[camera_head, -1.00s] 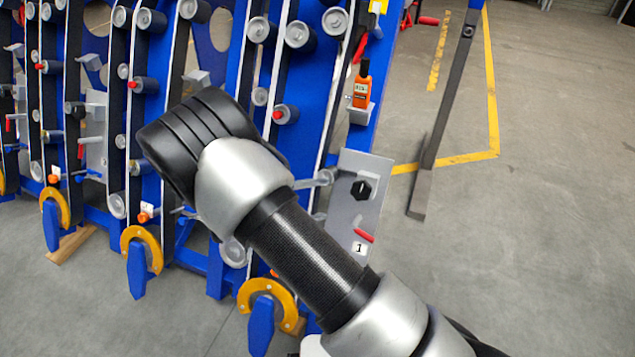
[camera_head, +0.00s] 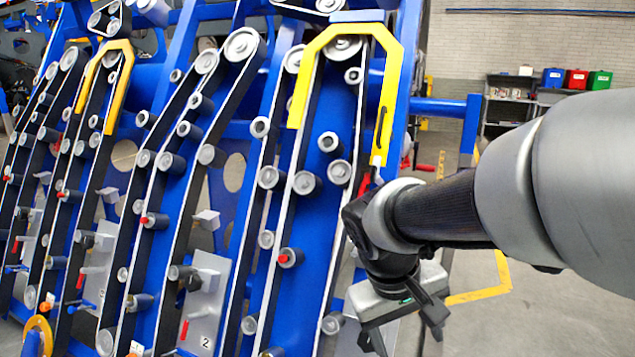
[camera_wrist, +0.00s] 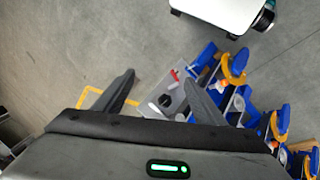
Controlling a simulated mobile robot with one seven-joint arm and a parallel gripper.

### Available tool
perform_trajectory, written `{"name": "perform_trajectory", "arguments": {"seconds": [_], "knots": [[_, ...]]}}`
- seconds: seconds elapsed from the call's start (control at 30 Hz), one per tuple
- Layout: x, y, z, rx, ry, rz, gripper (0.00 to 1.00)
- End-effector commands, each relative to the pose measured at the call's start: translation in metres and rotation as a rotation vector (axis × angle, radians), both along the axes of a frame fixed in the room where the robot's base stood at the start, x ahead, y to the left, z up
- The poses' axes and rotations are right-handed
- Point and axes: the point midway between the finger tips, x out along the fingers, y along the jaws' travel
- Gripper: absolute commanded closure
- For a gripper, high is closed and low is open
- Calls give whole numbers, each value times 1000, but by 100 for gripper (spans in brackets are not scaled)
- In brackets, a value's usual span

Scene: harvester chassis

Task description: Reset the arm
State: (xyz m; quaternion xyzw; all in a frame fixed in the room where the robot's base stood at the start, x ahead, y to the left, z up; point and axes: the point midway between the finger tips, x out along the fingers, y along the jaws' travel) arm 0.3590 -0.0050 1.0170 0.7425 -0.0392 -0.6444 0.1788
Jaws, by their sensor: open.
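My arm reaches in from the right in the head view and bends down at the wrist. My gripper (camera_head: 405,335) hangs in front of the right end of the blue harvester chassis (camera_head: 330,120), with its fingers pointing down. In the wrist view my gripper (camera_wrist: 160,95) has its two dark fingers spread wide with nothing between them. Beyond the fingers lie the grey floor and a grey panel (camera_wrist: 160,100) with a red handle and a black knob. The orange device seen earlier on the chassis is not visible now.
A yellow guard frame (camera_head: 395,90) tops the chassis at the right. Rollers and belts fill the left. A shelf with blue, red and green bins (camera_head: 577,79) stands by the back wall. Yellow floor lines (camera_head: 480,295) and open floor lie right. A white body (camera_wrist: 222,12) shows in the wrist view.

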Motion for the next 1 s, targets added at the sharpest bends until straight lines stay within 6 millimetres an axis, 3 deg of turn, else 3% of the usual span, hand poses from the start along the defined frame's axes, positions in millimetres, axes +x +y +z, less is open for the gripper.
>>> {"name": "perform_trajectory", "arguments": {"seconds": [0.03, 0.2, 0.5, 0.57, 1.0], "knots": [[-14, -4, 13, 56, -45, -28, 36], [-48, -4, 37, 196, -154, -75, 36], [-84, 3, 59, 330, -318, -115, 36], [-89, 4, 62, 349, -350, -121, 36], [-89, 5, 176, 351, -347, -118, 36]]}}
